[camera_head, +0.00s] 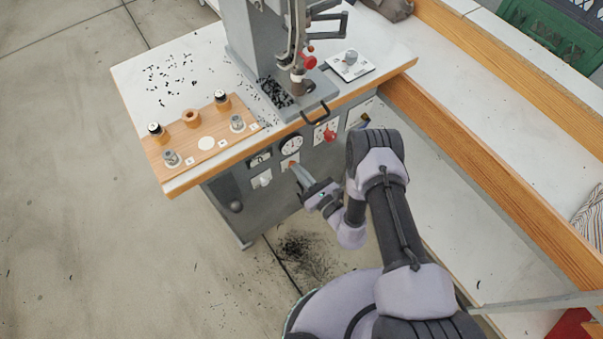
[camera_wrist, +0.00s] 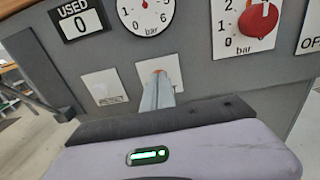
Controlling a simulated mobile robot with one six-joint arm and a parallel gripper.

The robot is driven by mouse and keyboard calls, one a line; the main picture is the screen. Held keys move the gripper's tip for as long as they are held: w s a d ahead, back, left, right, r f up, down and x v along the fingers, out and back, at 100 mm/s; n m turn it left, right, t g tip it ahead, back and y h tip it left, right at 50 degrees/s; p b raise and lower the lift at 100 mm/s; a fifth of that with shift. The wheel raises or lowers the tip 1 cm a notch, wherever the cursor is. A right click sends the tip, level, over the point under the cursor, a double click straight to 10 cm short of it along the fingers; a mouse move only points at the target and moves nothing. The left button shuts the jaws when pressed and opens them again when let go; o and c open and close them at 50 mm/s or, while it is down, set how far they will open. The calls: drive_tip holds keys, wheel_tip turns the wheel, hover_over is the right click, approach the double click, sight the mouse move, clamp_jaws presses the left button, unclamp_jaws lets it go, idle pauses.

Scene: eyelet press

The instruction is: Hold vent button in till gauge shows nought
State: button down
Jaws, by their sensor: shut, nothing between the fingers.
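The grey front panel of the press carries a round white pressure gauge (camera_head: 291,145), marked in bar; it also shows in the wrist view (camera_wrist: 135,22), cut off at the top, and I cannot read its needle. Below it is a white plate (camera_wrist: 148,67) with a small orange-red button (camera_wrist: 158,71), mostly hidden behind my fingertips. My gripper (camera_head: 295,166) is shut and empty, with its fingers pointing at this plate. In the wrist view my gripper (camera_wrist: 159,80) overlaps the button; I cannot tell whether it touches or presses it.
A red knob (camera_wrist: 257,20) on a dial is right of the gauge, and a USED counter (camera_wrist: 79,19) reading 0 is left. Another white plate (camera_wrist: 104,87) is to the left. The wooden bench edge (camera_head: 290,127) overhangs the panel. A wooden board (camera_head: 180,143) holds several small parts.

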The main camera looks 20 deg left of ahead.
drive_tip(key=shift+w+a+r, duration=0.2)
drive_tip(key=shift+w+a, duration=0.2)
drive_tip(key=shift+a, duration=0.05)
drive_tip(key=shift+w+a, duration=0.1)
drive_tip(key=shift+w, duration=0.05)
idle(1.1)
idle(1.3)
